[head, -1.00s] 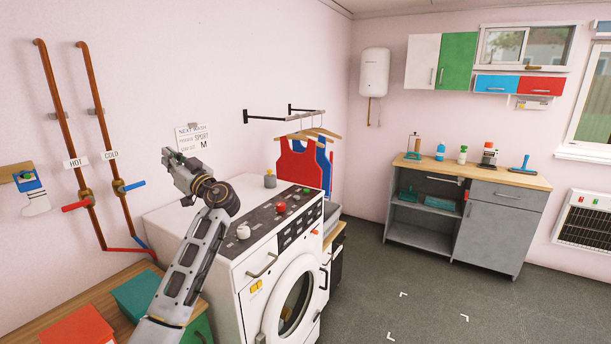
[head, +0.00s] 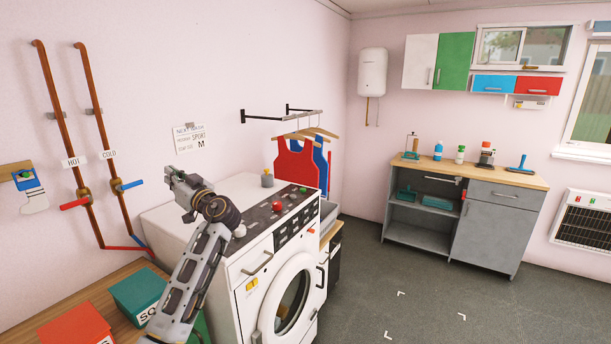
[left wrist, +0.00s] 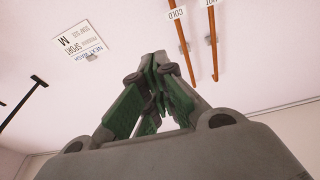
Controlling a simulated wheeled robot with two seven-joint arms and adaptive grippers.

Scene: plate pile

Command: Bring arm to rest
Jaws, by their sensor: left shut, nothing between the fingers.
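My left arm (head: 200,265) rises in the head view in front of the left side of the white washing machine (head: 225,222). My left gripper (head: 170,172) is at its upper end, in front of the pink wall, left of the machine's control panel. In the left wrist view the gripper (left wrist: 152,58) shows its green-padded fingers together at the tips, with nothing between them. The wall and pipes lie beyond the fingers there. My right gripper is in neither view.
A red box (head: 72,325) and a teal box (head: 137,290) sit on a wooden bench at lower left. Copper pipes (head: 52,115) with red and blue valve handles run down the wall. Red and blue vests hang behind the machine. Grey floor (head: 420,290) is clear at right.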

